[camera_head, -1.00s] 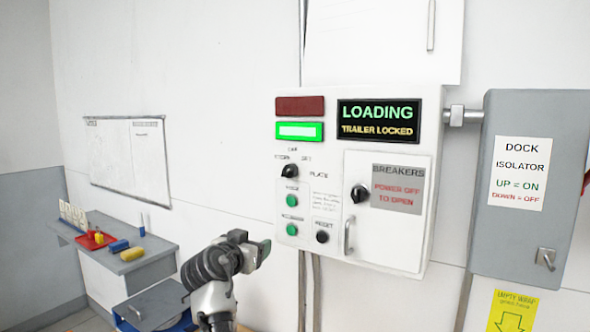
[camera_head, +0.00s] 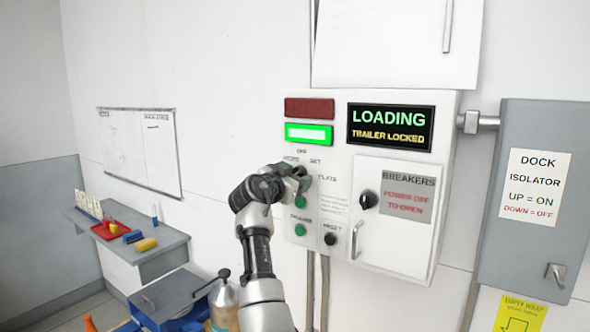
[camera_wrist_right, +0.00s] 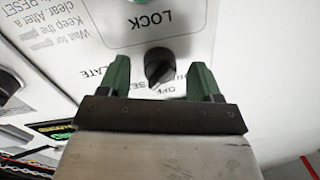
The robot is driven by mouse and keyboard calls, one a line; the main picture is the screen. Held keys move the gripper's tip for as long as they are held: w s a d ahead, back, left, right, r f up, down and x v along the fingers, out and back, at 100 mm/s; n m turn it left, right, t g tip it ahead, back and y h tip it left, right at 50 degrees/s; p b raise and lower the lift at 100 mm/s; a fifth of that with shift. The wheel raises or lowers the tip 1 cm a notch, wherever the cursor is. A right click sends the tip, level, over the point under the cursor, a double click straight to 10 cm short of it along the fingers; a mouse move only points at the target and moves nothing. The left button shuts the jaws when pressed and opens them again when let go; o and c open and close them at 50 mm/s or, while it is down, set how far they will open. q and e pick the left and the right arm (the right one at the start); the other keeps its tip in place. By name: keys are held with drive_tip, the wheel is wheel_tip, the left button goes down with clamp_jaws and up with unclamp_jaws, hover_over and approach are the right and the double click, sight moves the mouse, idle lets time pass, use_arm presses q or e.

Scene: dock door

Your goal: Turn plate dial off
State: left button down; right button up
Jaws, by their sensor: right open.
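The plate dial is a small black knob (camera_wrist_right: 158,66) on the white control box (camera_head: 346,264). In the right wrist view it sits between the two green fingers of my right gripper (camera_wrist_right: 161,78), which are spread apart on either side of it. I see no clear contact, and I cannot tell which label the knob points to. The printed words around it appear upside down there. In the head view my right gripper (camera_head: 299,180) is at the box's left side and hides most of the dial. My left gripper is not in view.
Green buttons (camera_head: 300,230), a black reset button (camera_head: 330,239) and a breaker knob (camera_head: 368,200) are close by. The breaker door has a handle (camera_head: 355,240). A lit green lamp (camera_head: 309,134) is above. The grey isolator box (camera_head: 540,255) stands at right. A shelf (camera_head: 165,243) is at left.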

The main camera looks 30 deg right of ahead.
drive_tip(key=shift+w+d, duration=0.2)
drive_tip(key=shift+d, duration=0.1)
drive_tip(key=c, duration=0.9)
